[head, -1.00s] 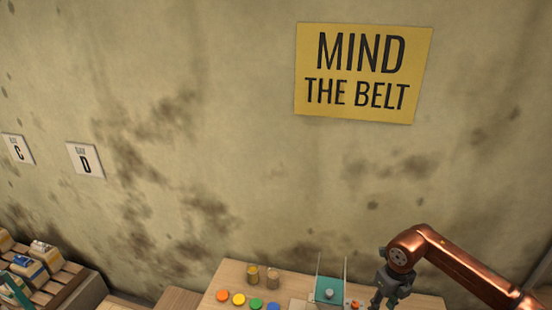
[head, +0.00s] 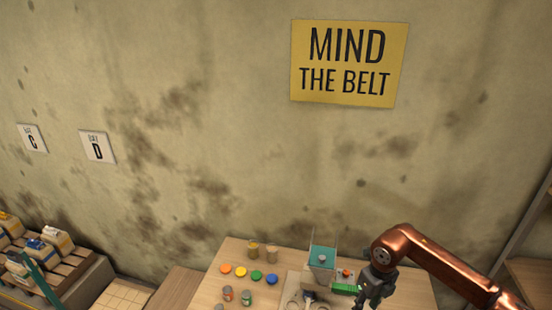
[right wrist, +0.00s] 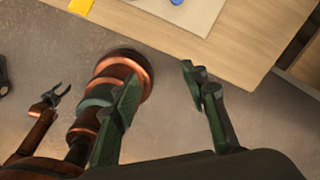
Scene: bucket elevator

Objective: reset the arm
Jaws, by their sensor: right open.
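My right arm, copper coloured, comes in from the right in the head view and bends down at its wrist. Its dark gripper (head: 368,292) hangs over the right part of the wooden table (head: 205,291), beside a bucket elevator with a teal top (head: 322,257). In the right wrist view its two green-grey fingers (right wrist: 160,76) are spread apart with nothing between them, over floor near the table edge. My left gripper is outside the head view. In the right wrist view a small dark gripper on a copper arm, my left one (right wrist: 57,97), shows at the left with its jaws apart and empty.
Coloured discs, including an orange one (head: 226,269), lie on the table. Two tan cylinders (head: 262,251) and small cans (head: 228,293) stand there. A rack with cartons (head: 32,250) is at the left, shelving (head: 530,270) at the right. A yellow sign (head: 348,62) hangs on the wall.

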